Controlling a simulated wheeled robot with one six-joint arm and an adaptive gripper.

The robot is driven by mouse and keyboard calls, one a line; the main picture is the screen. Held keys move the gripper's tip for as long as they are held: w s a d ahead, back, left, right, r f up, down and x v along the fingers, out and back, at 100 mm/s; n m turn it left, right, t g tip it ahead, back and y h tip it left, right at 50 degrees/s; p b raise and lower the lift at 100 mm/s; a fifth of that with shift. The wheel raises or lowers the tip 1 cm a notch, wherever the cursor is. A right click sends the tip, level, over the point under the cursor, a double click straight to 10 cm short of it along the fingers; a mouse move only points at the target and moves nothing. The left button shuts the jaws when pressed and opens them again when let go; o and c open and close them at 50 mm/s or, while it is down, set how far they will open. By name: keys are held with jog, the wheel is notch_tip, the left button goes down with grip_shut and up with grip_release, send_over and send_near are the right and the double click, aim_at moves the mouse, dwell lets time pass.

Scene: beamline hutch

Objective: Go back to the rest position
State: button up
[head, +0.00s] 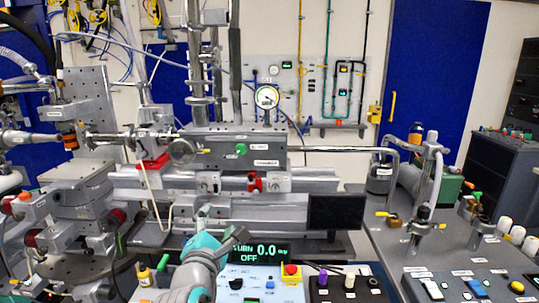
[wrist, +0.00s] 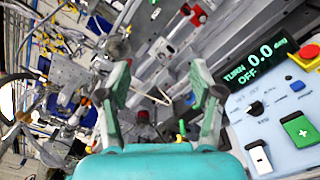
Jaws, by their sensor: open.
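My gripper (wrist: 160,84) is open in the wrist view, with its two grey-green fingers spread apart and nothing between them. In the head view my teal and grey arm rises from the bottom centre, and my gripper (head: 208,222) points away toward the instrument bench; its fingers are small and partly hidden there. Just right of it is a control box with a dark display (head: 259,252) reading TURN 0.0 and OFF. The same display (wrist: 262,55) is at the right of the wrist view, beside the right finger and apart from it.
The control box carries a red knob (head: 291,270) on yellow and a green switch (wrist: 300,128). A black box with knobs (head: 345,284) stands to its right. Metal beamline stages (head: 235,180) fill the space beyond. A grey bench (head: 455,240) with valves and switches is at right.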

jog(key=s+d+f+m+y, duration=0.1)
jog(key=s+d+f+m, duration=0.15)
jog(key=d+f, duration=0.4)
jog(key=s+d+f+m+g, duration=0.1)
jog(key=s+d+f, duration=0.25)
jog(key=f, duration=0.65)
jog(key=s+d+f+m+y, duration=0.15)
jog(key=s+d+f, duration=0.25)
jog(key=f, duration=0.4)
jog(key=s+d+f+m+g, duration=0.1)
jog(key=s+d+f+m, duration=0.25)
jog(key=s, duration=0.45)
jog(key=s+d+f+m+g, duration=0.1)
jog(key=s+d+f+m, duration=0.2)
jog(key=s+d+f, duration=0.3)
jog(key=s+d+r+m, duration=0.2)
jog(key=s+m, duration=0.2)
jog(key=s, duration=0.5)
jog(key=s+d+r+m+h, duration=0.1)
jog(key=s+d+m, duration=0.1)
jog(key=s+m, duration=0.3)
jog(key=s+d+r+m+h, duration=0.1)
jog(key=s+m, duration=0.4)
jog(key=s, duration=0.8)
jog(key=shift+d+r, duration=0.85)
